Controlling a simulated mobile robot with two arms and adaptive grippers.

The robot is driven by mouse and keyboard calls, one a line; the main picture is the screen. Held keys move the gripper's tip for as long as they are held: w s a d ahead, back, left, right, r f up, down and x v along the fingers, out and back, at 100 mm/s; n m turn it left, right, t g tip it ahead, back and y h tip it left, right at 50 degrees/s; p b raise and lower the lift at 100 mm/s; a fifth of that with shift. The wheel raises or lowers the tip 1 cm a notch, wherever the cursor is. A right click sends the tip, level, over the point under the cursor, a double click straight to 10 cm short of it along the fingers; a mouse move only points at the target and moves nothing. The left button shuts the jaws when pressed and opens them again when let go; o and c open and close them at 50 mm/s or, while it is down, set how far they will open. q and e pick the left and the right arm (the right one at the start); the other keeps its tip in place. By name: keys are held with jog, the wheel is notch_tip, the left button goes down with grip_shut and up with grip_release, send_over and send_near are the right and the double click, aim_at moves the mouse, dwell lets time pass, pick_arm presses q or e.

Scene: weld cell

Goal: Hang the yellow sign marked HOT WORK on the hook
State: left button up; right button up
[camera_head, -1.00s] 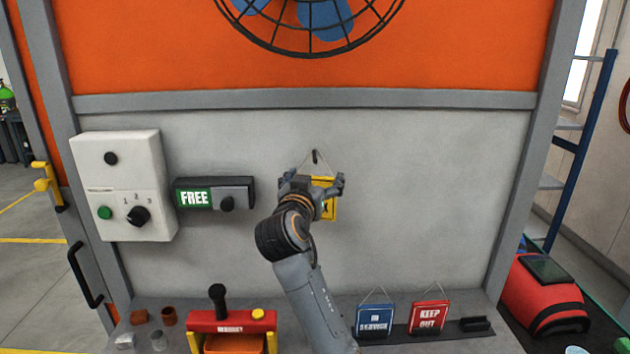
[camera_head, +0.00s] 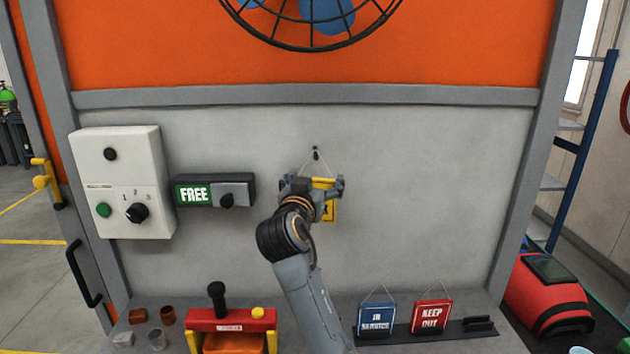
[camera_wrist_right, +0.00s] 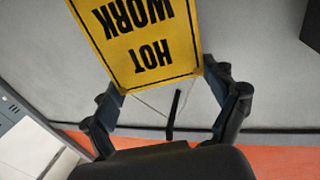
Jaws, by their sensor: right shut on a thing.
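The yellow HOT WORK sign (camera_wrist_right: 140,40) is gripped by my right gripper (camera_head: 312,186), whose fingers close on its edges near the string end. In the head view the sign (camera_head: 330,211) is mostly hidden behind the gripper. Its thin string rises in a peak to the dark hook (camera_head: 316,153) on the grey panel. In the right wrist view the hook (camera_wrist_right: 174,112) shows as a dark bar between the fingers, near the string. I cannot tell whether the string rests on the hook or only lies in front of it. My left gripper is out of view.
A white control box (camera_head: 122,182) and a FREE indicator (camera_head: 214,192) are on the panel to the left. A blue sign (camera_head: 376,318) and a red KEEP OUT sign (camera_head: 431,315) stand in a dark rack (camera_head: 463,331) below. The panel right of the gripper is clear.

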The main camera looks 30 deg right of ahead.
jog(key=o, duration=1)
